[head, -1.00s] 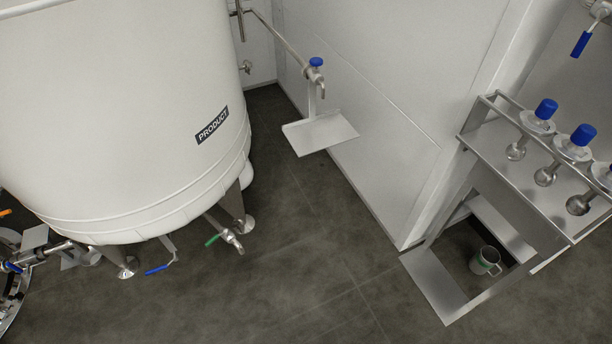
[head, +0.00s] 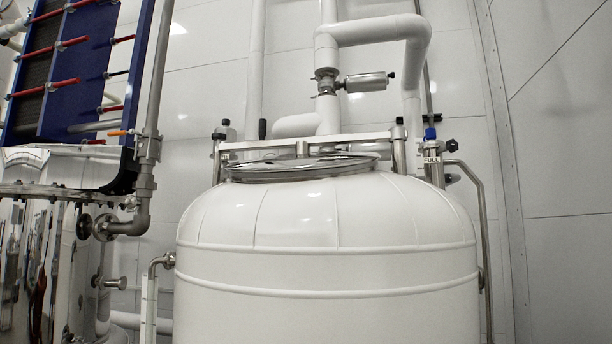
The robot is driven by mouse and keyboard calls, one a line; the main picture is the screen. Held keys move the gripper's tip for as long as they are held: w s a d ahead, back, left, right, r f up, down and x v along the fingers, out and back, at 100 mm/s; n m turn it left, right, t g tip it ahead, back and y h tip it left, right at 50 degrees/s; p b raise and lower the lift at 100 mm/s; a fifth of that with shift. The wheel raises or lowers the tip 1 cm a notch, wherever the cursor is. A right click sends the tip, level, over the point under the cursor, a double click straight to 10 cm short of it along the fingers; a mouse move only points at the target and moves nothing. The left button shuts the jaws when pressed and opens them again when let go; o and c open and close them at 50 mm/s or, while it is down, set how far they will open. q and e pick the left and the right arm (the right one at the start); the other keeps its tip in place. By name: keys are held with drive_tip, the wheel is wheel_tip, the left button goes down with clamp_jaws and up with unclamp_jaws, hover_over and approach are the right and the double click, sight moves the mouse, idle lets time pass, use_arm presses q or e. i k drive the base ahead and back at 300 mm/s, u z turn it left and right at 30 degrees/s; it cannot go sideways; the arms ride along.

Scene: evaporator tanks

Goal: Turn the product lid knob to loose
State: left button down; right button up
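A large white tank (head: 330,270) fills the middle of the head view, seen from below its top. A round shiny metal lid (head: 300,166) sits on top of it, seen nearly edge-on. A white crossbar (head: 310,146) runs just behind the lid. A small black upright grip (head: 262,129) stands behind the bar, left of centre. Dark knob-like parts show on the fittings at the bar's right (head: 452,145) and left (head: 218,136) ends. I cannot tell which of these is the lid knob, or its setting. Neither of my grippers is in view.
White pipes (head: 372,32) with a metal valve (head: 366,82) rise behind. A blue plate unit (head: 70,80) and steel vessel (head: 40,250) stand left. The right wall is bare.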

sight(219, 136)
drive_tip(key=u, duration=0.55)
drive_tip(key=k, duration=1.3)
drive_tip(key=z, duration=0.1)
drive_tip(key=i, duration=0.65)
drive_tip(key=z, duration=0.4)
drive_tip(key=i, duration=1)
drive_tip(key=u, duration=0.45)
